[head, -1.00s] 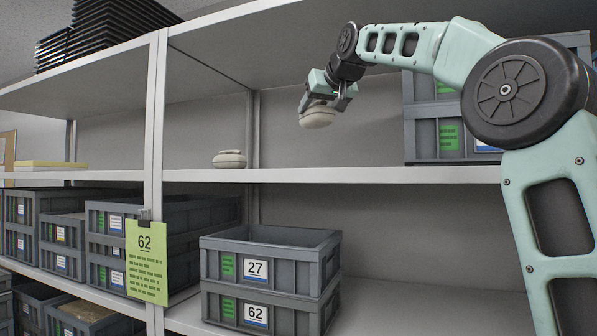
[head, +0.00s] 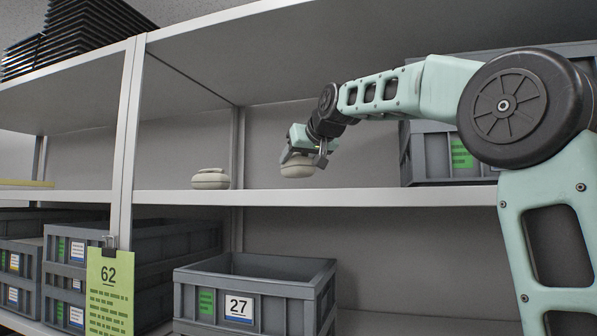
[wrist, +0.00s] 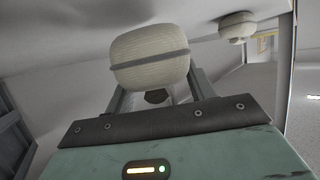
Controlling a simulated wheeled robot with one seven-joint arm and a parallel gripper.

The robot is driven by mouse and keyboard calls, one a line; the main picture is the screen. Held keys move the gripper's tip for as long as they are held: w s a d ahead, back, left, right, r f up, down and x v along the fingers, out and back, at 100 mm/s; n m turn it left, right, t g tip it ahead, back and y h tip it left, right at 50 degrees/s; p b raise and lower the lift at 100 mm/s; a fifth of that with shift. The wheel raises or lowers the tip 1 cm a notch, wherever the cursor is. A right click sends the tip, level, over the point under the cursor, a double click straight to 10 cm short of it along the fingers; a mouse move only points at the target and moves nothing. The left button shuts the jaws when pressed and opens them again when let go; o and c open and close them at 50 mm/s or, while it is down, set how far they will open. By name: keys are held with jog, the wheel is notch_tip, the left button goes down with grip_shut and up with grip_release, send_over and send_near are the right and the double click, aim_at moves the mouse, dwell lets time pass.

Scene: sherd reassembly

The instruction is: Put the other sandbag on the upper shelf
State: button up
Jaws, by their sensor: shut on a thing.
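My gripper (head: 302,160) is shut on a pale cream sandbag (head: 297,171), held over the upper shelf (head: 330,196). In the head view the bag is low, close to the shelf surface; I cannot tell whether it touches. In the wrist view the held sandbag (wrist: 150,55) fills the space between the fingers, with a dark strap around it. The first sandbag (head: 210,179) rests on the same shelf to the left, beside the upright. It also shows in the wrist view (wrist: 237,27).
A grey crate (head: 430,150) stands on the upper shelf at right, behind my arm. The shelf between the resting sandbag and this crate is otherwise clear. Below is a crate marked 27 (head: 255,290). A green card marked 62 (head: 110,290) hangs on the front post (head: 127,120).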

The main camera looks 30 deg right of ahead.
aim_at(300, 168)
jog(key=shift+f, duration=1.45)
jog(key=shift+f, duration=0.1)
jog(key=o, duration=1.4)
jog(key=shift+c, duration=0.2)
jog(key=shift+s, duration=0.4)
jog(key=b+v, duration=0.5)
jog(key=v, duration=0.6)
jog(key=shift+s+a+r, duration=0.1)
jog(key=shift+r, duration=0.15)
